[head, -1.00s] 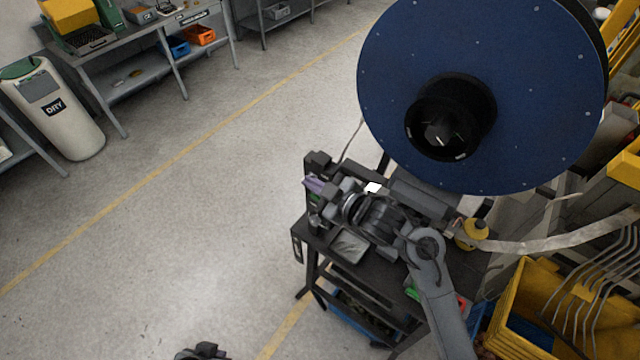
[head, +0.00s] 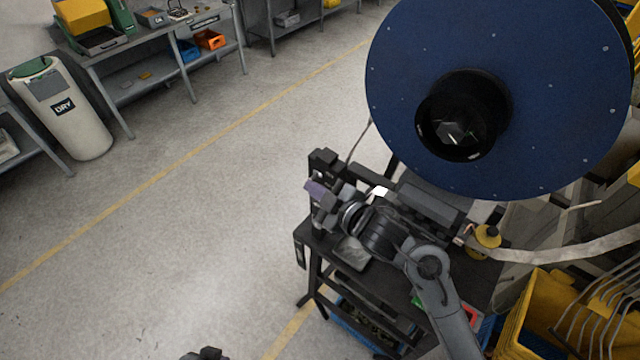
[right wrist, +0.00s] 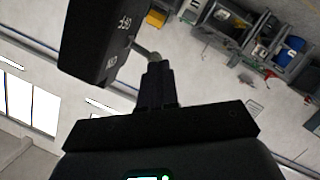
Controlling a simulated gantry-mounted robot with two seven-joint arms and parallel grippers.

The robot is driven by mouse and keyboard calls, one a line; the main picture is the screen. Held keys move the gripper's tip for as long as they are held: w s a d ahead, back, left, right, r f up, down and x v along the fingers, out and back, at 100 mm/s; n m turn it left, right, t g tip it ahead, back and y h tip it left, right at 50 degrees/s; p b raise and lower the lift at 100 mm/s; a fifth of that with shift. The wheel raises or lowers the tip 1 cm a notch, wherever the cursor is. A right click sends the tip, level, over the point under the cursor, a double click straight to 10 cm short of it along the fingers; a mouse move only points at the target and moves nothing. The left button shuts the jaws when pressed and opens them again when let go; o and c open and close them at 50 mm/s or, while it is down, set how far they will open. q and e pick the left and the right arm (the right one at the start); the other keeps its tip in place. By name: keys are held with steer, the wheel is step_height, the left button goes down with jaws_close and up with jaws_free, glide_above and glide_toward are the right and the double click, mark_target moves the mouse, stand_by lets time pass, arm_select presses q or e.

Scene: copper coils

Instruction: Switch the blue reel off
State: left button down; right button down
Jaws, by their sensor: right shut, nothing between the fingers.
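The blue reel (head: 540,70) is a large disc with a dark round hub, standing upright at the upper right of the head view. A black box (right wrist: 100,40) with white lettering fills the upper left of the right wrist view. A short grey lever or knob (right wrist: 147,53) sticks out from it. My right gripper (right wrist: 155,68) is shut and empty, its fingertips close beside this lever; contact cannot be told. In the head view the right gripper (head: 328,200) is at the machine's left end. A dark part, probably my left gripper (head: 205,354), barely shows at the bottom edge.
The black machine stand (head: 310,265) is below the reel. A yellow bin (head: 535,310) stands at the lower right, near a pale strip (head: 560,255). A white waste bin (head: 70,125) and workbench are at the far left. The floor between is clear.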

steer(key=shift+s+a+f+n+t+b, duration=0.1)
steer(key=shift+f+n+t+b, duration=0.3)
steer(key=shift+f+n+b, duration=0.65)
steer(key=shift+r+b, duration=0.3)
steer(key=shift+b, duration=0.05)
steer(key=s+a+r+p+v, duration=0.1)
steer(key=a+v, duration=0.1)
steer(key=v, duration=1)
steer(key=shift+s+d+r, duration=0.2)
steer(key=shift+s+r, duration=0.25)
steer(key=shift+s, duration=0.1)
